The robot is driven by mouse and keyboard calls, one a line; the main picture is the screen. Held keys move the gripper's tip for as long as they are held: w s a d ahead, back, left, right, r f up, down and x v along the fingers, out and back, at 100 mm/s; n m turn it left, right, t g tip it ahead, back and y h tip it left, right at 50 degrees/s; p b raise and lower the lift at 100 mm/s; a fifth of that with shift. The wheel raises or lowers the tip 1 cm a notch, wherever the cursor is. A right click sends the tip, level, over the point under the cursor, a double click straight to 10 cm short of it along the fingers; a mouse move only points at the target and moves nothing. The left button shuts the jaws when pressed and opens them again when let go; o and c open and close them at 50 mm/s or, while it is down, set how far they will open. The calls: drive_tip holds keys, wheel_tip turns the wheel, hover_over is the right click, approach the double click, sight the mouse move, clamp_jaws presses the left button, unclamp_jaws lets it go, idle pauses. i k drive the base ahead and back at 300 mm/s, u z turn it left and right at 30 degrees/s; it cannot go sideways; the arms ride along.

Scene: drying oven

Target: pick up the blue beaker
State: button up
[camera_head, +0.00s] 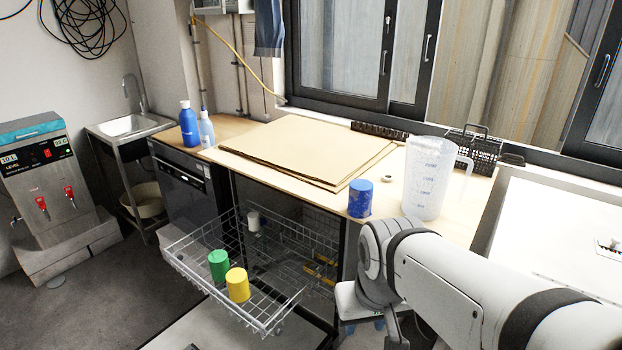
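The blue beaker (360,198) is a short blue cylinder standing upright on the front edge of the wooden counter (452,226), left of a large clear measuring jug. My arm reaches in from the lower right, and its wrist is just below and right of the beaker in the picture. My gripper (375,318) shows only in part below the wrist, lower than the beaker and apart from it. Its fingers are mostly hidden, so I cannot tell whether they are open or shut.
The clear measuring jug (427,180) stands close to the beaker. A pulled-out wire rack (190,262) holds a green beaker (218,265) and a yellow beaker (238,285). Flat brown boards (300,150) cover the counter's middle. A black basket (478,150) is at the back right.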

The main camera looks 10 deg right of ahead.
sight(360, 197)
drive_tip(key=u, duration=1.65)
drive_tip(key=k, duration=0.8)
drive_tip(key=z, duration=1.2)
drive_tip(key=i, duration=1)
drive_tip(key=z, duration=0.1)
